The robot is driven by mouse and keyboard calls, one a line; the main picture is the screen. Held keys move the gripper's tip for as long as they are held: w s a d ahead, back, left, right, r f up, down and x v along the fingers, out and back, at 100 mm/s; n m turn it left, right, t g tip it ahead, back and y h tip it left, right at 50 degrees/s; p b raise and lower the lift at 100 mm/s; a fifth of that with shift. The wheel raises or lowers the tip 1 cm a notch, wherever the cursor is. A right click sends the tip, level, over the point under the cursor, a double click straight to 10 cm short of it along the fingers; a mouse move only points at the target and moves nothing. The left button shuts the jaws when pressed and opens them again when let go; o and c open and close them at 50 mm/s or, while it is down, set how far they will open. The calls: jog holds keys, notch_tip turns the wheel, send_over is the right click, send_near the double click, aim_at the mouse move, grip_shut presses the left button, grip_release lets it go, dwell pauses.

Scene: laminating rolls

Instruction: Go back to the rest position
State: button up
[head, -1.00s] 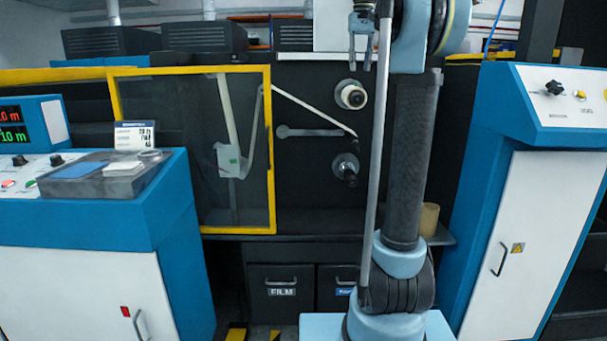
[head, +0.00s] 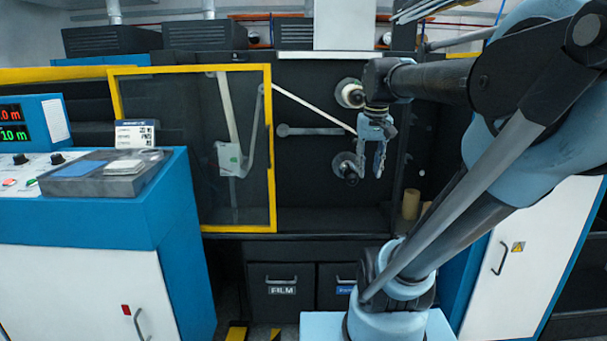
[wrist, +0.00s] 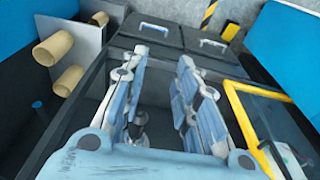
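My gripper (head: 374,172) hangs in front of the dark machine panel in the head view, fingers pointing down, close to the lower spindle (head: 346,167). In the wrist view my gripper (wrist: 172,62) shows two blue-grey fingers spread apart with nothing between them. A dark spindle or knob shows low behind the left finger. My arm reaches in from the right and bends down at the wrist. The rest position itself is not marked in any view.
The yellow-framed guard (head: 272,150) stands left of my gripper, with a pale film web (head: 310,106) beside it. Tan cores (head: 411,204) stand on the right; several show in the wrist view (wrist: 68,80). Two bins (head: 281,287) are below. A tray (head: 90,187) lies on the left console.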

jog(key=s+f, duration=0.6)
jog(key=f, duration=0.4)
jog(key=s+f, duration=0.6)
jog(key=f, duration=0.4)
jog(key=shift+f+t, duration=0.15)
jog(key=shift+t, duration=0.15)
